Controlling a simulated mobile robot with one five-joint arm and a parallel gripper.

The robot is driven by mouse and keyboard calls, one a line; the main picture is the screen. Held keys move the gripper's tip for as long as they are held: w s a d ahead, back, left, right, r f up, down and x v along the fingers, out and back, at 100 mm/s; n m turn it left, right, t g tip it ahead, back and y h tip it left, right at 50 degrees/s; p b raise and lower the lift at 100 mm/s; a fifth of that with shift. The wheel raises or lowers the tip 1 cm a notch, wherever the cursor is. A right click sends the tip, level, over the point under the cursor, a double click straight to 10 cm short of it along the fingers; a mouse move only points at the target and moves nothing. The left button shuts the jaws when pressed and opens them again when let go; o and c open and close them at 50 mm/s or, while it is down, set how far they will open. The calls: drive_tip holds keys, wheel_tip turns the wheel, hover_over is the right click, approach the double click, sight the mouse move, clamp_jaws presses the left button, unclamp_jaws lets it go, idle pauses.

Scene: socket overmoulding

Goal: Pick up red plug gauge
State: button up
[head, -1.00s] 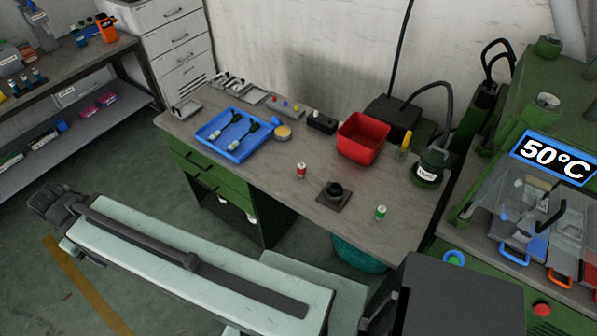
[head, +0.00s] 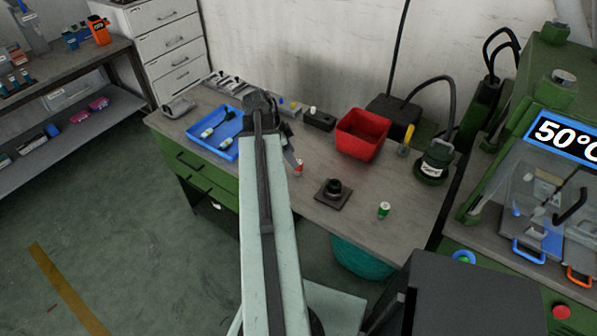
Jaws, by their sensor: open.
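The red plug gauge (head: 299,168) is a small red piece with a pale top. It stands on the grey workbench (head: 405,190), just right of my arm, partly covered by a part of my gripper. My gripper (head: 291,150) is at the far end of my arm, over the bench beside the red gauge. Its jaws are open, but they are small here and partly hidden by the arm. I cannot tell how far the fingertips are from the gauge.
A green plug gauge (head: 384,210) and a dark round fixture on a square plate (head: 333,193) stand to the right. Behind are a red bin (head: 362,135) and a black box (head: 319,120). A blue tray (head: 219,152) lies left of my arm. The bench's front right is mostly clear.

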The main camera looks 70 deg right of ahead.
drive_tip(key=shift+b+x, duration=1.2)
drive_tip(key=shift+x, duration=0.05)
drive_tip(key=b+x, duration=0.5)
drive_tip(key=shift+w+d+f, duration=0.1)
drive_tip(key=shift+w+f, duration=0.15)
drive_tip(key=shift+f, duration=0.1)
drive_tip(key=shift+r, duration=0.2)
clamp_jaws()
